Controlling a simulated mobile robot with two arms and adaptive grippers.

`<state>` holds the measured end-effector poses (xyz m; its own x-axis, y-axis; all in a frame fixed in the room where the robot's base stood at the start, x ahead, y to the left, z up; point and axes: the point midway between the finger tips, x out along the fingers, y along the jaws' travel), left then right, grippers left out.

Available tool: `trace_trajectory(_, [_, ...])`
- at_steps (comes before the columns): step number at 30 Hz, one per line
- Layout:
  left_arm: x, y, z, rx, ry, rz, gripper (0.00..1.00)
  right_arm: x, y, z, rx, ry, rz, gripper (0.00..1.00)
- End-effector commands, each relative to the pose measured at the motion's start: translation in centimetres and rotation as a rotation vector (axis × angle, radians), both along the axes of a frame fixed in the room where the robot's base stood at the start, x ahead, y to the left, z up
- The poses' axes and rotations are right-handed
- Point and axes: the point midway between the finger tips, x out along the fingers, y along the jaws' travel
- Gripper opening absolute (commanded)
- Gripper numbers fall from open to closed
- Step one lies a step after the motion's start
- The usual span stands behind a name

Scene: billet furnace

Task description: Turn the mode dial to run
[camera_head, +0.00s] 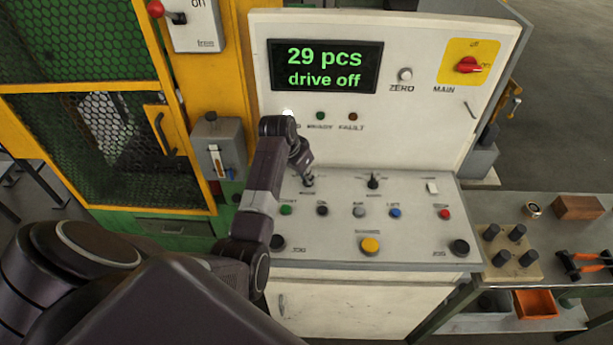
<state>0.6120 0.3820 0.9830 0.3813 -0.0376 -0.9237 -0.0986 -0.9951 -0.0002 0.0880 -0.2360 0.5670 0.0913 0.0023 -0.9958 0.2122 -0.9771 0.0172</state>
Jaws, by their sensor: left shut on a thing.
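My left gripper (306,172) reaches down from the left onto the control desk (335,200). It is shut on a small dark knob (308,183) at the desk's upper left, which I take to be the mode dial. The gripper covers most of this knob, so its pointer does not show. A second black knob (373,181) stands free to its right, with its lever pointing up. The labels by both knobs are too small to read. The display (325,66) reads "29 pcs" and "drive off". My right gripper is not in view.
A row of push buttons, including a green one (286,210) and a red one (444,214), lies just in front of the knobs. A yellow button (370,245) is nearer. A red MAIN switch (468,65) is on the upright panel. A side bench (560,212) holds several parts at right.

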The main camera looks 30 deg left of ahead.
Motion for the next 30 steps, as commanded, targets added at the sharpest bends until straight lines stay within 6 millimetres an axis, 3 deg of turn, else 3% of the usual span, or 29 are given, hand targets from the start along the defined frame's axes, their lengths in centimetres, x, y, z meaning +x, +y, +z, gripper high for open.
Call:
trace_trajectory(9, [0.23, 0.26, 0.21, 0.005, -0.006, -0.125, 0.00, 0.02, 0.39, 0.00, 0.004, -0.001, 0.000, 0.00])
trace_trajectory(26, [0.28, 0.11, 0.21, 0.002, -0.007, -0.154, 0.00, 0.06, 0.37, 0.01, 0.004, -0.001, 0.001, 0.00])
trace_trajectory(27, [0.28, 0.11, 0.21, 0.002, -0.007, -0.154, 0.12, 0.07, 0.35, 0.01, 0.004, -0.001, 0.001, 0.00])
trace_trajectory(30, [0.23, 0.11, 0.17, 0.002, -0.006, -0.153, 0.23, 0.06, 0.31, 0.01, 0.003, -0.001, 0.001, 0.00])
